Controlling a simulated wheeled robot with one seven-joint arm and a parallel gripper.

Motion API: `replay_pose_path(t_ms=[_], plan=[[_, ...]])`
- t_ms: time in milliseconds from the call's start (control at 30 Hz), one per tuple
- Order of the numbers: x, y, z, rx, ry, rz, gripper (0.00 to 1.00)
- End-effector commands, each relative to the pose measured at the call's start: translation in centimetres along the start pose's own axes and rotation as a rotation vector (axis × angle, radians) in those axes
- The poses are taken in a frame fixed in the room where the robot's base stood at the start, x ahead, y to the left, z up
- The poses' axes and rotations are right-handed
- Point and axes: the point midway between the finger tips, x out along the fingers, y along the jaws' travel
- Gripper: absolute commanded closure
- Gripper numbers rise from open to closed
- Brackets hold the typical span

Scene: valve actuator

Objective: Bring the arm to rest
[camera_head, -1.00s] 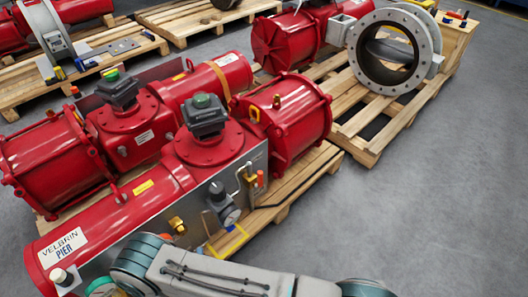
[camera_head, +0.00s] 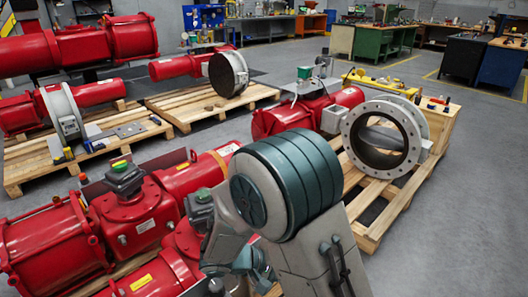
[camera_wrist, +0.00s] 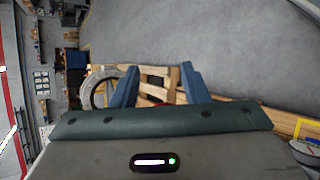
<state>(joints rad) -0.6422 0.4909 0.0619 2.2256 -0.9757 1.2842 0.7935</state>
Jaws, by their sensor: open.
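My arm (camera_head: 300,190) is raised and folded in the middle of the head view, in front of the red valve actuators (camera_head: 135,215). A grey and teal joint hides part of the nearest one. In the wrist view my gripper (camera_wrist: 158,75) is open, with its two blue fingers apart and nothing seen between them. Beyond the fingers are a wooden pallet (camera_wrist: 155,78) and a round grey flange (camera_wrist: 98,88), seen turned sideways. The fingers cannot be made out clearly in the head view.
A red actuator with a large grey flanged valve (camera_head: 385,137) stands on a pallet (camera_head: 372,235) at the right. More actuators on pallets (camera_head: 200,108) stand behind at the left. Workbenches (camera_head: 385,40) line the back. Bare grey floor (camera_head: 470,210) is free at the right.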

Motion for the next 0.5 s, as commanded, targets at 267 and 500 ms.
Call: replay_pose_path(t_ms=[267,500], plan=[[0.0,5.3,7.7,0.162,-0.081,-0.363,0.59],[-1.3,8.1,12.9,0.332,-0.036,-0.647,0.59]])
